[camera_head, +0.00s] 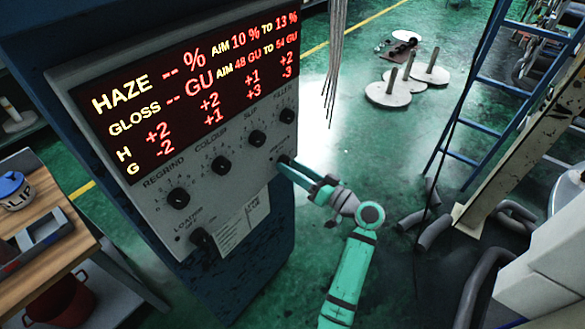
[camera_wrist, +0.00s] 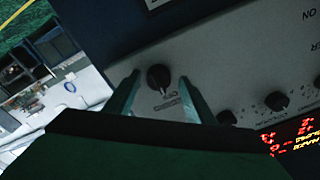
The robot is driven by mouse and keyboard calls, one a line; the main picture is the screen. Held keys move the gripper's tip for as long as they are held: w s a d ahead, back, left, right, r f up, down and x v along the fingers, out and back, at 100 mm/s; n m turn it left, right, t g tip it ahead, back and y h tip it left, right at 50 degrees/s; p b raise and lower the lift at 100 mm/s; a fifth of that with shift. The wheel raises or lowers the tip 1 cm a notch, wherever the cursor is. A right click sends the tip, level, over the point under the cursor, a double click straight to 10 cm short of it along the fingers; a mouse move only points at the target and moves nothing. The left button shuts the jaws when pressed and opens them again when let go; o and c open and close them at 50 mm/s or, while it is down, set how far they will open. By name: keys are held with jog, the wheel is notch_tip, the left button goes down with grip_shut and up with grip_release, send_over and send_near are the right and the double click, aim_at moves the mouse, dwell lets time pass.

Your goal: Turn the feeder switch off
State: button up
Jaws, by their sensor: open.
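The grey control panel (camera_head: 225,185) fills the left of the head view. My gripper (camera_head: 284,162) is at the panel's lower right, below the filler knob, its tips close to the face. In the wrist view my gripper (camera_wrist: 159,76) is open, with one finger on each side of a black rotary switch (camera_wrist: 158,78). By its place this looks like the feeder switch, but its small label is too blurred to read. I cannot tell whether the fingers touch it or which setting it points to. In the head view my gripper largely hides that switch.
Regrind (camera_head: 178,198), colour (camera_head: 221,165), slip (camera_head: 257,138) and filler (camera_head: 288,116) knobs run under the red-lettered display (camera_head: 195,85). A black loading switch (camera_head: 203,240) sits lower left. A wooden-topped bench (camera_head: 65,245) stands left. A blue ladder (camera_head: 480,85) stands right.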

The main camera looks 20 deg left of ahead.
jog(key=v, duration=1)
jog(key=shift+d, duration=0.25)
jog(key=shift+s+f, duration=0.1)
jog(key=shift+f, duration=0.1)
